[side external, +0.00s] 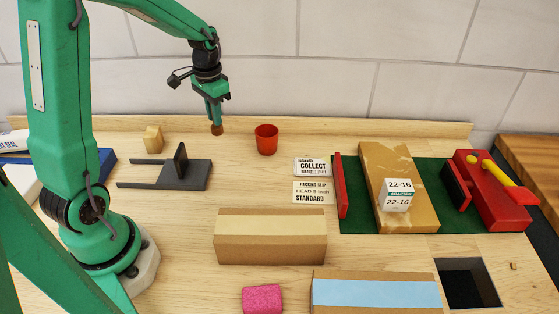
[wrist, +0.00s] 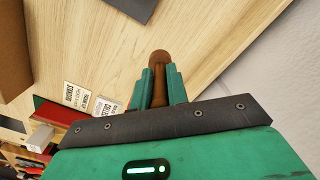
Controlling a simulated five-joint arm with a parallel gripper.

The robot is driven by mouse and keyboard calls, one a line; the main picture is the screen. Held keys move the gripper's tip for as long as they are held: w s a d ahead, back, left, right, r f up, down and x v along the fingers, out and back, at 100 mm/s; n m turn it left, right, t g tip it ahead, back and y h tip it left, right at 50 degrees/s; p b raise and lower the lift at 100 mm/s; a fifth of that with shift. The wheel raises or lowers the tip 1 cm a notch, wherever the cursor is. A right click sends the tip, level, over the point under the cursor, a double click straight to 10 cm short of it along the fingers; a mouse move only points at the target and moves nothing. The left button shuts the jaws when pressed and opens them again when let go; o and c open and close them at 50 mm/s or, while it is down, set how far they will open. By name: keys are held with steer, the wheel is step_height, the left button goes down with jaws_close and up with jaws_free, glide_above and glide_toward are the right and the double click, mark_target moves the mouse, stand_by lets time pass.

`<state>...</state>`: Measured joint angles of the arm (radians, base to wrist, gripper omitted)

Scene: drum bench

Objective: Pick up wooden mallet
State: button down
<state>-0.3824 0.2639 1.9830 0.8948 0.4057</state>
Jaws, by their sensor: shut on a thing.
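My gripper (side external: 215,112) points down near the back of the bench, left of the red cup. It is shut on a brown wooden piece that looks like the wooden mallet (side external: 217,129), with its brown end showing below the fingers. In the wrist view the fingers of my gripper (wrist: 160,85) close around the mallet's shaft. The mallet's rounded end (wrist: 160,57) sticks out past the fingertips. The end seems to hang above the bench, apart from the cup.
A red cup (side external: 266,139) stands to the right of my gripper. A dark grey stand (side external: 195,176) and a small wooden block (side external: 153,139) lie to the left. Boxes (side external: 270,250), two cards (side external: 310,193) and a green mat (side external: 355,222) with red fixtures are nearer or further right. A square hole (side external: 468,285) opens at front right.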

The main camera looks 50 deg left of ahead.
steer(key=shift+d+r, duration=0.5)
steer(key=shift+d, duration=0.3)
steer(key=shift+d+r, duration=0.45)
steer(key=shift+d, duration=0.35)
steer(key=shift+d+r, duration=0.5)
steer(key=shift+d, duration=0.3)
